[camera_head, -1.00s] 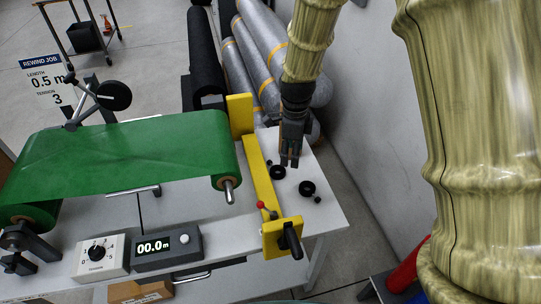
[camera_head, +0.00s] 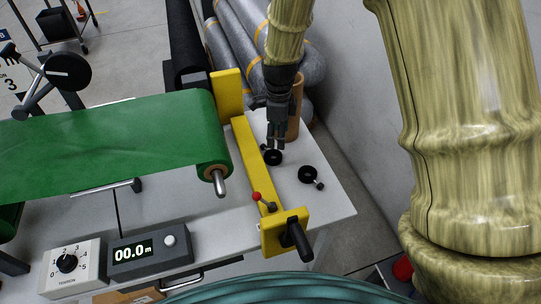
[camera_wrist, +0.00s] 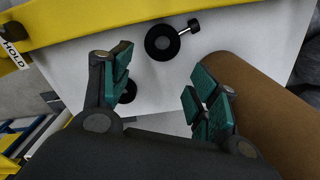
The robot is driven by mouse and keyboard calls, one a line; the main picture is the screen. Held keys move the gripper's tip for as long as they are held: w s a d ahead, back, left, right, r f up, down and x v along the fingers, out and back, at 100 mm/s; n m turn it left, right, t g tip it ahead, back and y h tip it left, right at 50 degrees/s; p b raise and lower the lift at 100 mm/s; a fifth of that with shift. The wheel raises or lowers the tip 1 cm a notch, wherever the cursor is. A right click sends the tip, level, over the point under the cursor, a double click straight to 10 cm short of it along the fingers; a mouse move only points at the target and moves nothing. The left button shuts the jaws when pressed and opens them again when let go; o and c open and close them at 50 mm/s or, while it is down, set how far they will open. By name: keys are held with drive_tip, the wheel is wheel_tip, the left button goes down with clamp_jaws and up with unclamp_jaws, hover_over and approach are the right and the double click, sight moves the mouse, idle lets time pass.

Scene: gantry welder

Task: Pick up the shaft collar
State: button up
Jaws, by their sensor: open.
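Two black shaft collars lie on the white table right of the yellow bar. In the head view, one collar (camera_head: 273,157) is just below my gripper (camera_head: 276,146), and the other collar (camera_head: 307,174) is to its right with a small screw beside it. In the wrist view, my gripper (camera_wrist: 160,80) is open, its green-padded fingers apart with nothing held. One collar (camera_wrist: 162,42) with a screw (camera_wrist: 193,25) shows ahead of the gap between the fingers. The other collar (camera_wrist: 129,91) is partly hidden by the left finger.
A brown cardboard tube (camera_head: 295,108) stands close beside my gripper; it also fills the right of the wrist view (camera_wrist: 270,115). The yellow bar (camera_head: 253,165) and its black-handled end bound the left. A green roll (camera_head: 120,140) lies farther left. Grey wrapped rolls stand behind.

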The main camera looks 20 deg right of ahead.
hover_over(276, 153)
drive_tip(key=s, duration=0.2)
drive_tip(key=shift+w+f+p, duration=0.15)
drive_tip(key=shift+f+p, duration=0.05)
drive_tip(key=shift+f, duration=0.95)
drive_tip(key=shift+w+f+p, duration=0.1)
drive_tip(key=shift+f+p, duration=0.1)
drive_tip(key=shift+f, duration=0.9)
drive_tip(key=shift+w+a+f+p, duration=0.1)
drive_tip(key=shift+f+p, duration=0.3)
drive_tip(key=shift+f, duration=0.85)
drive_tip(key=shift+w+a+f+p, duration=0.1)
drive_tip(key=shift+f+p, duration=0.3)
drive_tip(key=shift+f, duration=0.85)
drive_tip(key=c, duration=0.9)
